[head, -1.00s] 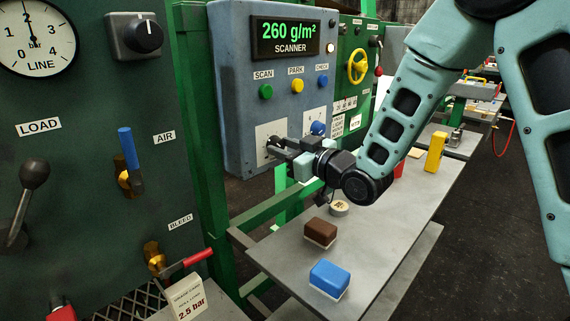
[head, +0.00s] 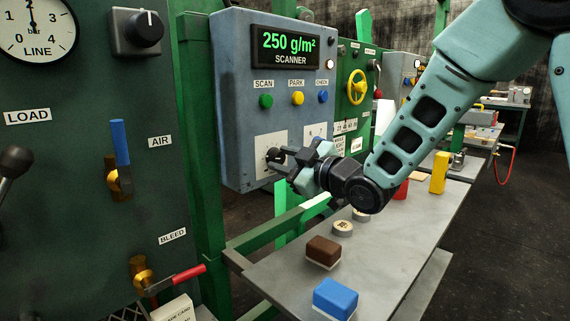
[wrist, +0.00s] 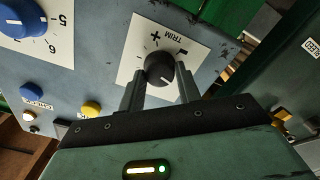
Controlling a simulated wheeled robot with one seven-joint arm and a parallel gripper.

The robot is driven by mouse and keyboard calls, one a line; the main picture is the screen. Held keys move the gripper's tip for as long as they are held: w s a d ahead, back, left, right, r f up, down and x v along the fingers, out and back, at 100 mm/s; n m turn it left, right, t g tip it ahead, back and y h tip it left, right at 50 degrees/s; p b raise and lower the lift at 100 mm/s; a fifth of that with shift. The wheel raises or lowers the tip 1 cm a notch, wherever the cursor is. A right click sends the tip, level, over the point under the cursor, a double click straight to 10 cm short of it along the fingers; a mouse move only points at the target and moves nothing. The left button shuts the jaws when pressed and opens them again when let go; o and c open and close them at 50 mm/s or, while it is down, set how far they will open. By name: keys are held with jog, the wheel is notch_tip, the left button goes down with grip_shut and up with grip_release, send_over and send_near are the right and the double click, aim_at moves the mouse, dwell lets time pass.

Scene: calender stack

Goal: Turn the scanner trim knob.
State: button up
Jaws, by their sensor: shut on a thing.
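The scanner trim knob is black with a white pointer line and sits on a white plate marked TRIM with plus and minus in the wrist view. The trim knob (wrist: 160,68) lies between my gripper's fingers (wrist: 160,90), which are shut on its sides. In the head view my gripper (head: 277,162) reaches the lower left plate of the blue-grey scanner box (head: 235,110), and the knob (head: 272,155) shows partly by the fingertips. The scanner display (head: 285,43) reads 250 g/m².
A blue knob (wrist: 22,17) is on the neighbouring plate. Green, yellow and blue buttons (head: 297,98) sit above. A grey bench (head: 385,245) below holds brown (head: 323,250) and blue (head: 335,297) blocks. A green panel with valves (head: 90,180) stands at the left.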

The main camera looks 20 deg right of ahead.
jog(key=o, duration=1)
jog(key=shift+c, duration=0.2)
jog(key=b+v, duration=1)
jog(key=v, duration=0.7)
jog(key=shift+s+d, duration=0.15)
jog(key=shift+s, duration=0.05)
